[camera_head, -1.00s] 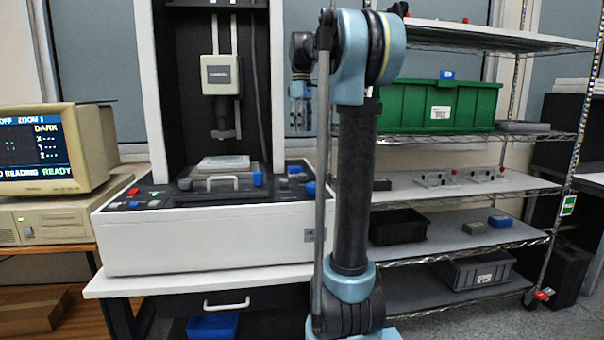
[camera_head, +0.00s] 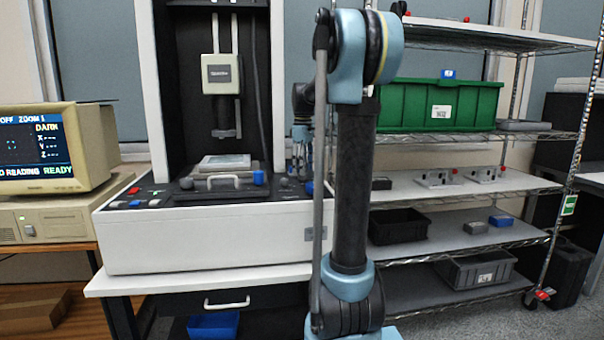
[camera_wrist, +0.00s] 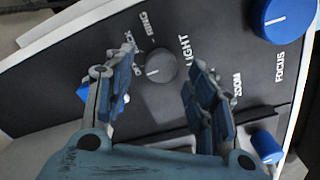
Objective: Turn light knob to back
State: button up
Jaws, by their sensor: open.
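The light knob (camera_wrist: 161,67) is a small grey dial with a white line, on the machine's dark panel in the wrist view. Its line points roughly left in that view. Beside it are the word LIGHT and smaller labels, one reading RING and others partly covered by my left finger. My gripper (camera_wrist: 164,60) is open, one finger on each side of the knob; nothing is held. I cannot tell whether the fingers touch it. In the head view my gripper (camera_head: 300,165) is low over the right part of the panel, partly hidden by my arm.
A large blue FOCUS knob (camera_wrist: 285,16) and another blue knob (camera_wrist: 267,147) lie right of my gripper in the wrist view. The measuring machine (camera_head: 200,240) has a stage with a handle (camera_head: 222,180). The monitor (camera_head: 50,150) stands left; shelves (camera_head: 460,187) stand right.

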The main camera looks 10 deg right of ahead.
jog(key=shift+f, duration=1)
jog(key=c, duration=1.1)
jog(key=shift+m, duration=0.3)
jog(key=m, duration=0.3)
jog(key=shift+m, duration=0.3)
jog(key=shift+w+r+m, duration=0.1)
jog(key=shift+m, duration=2.1)
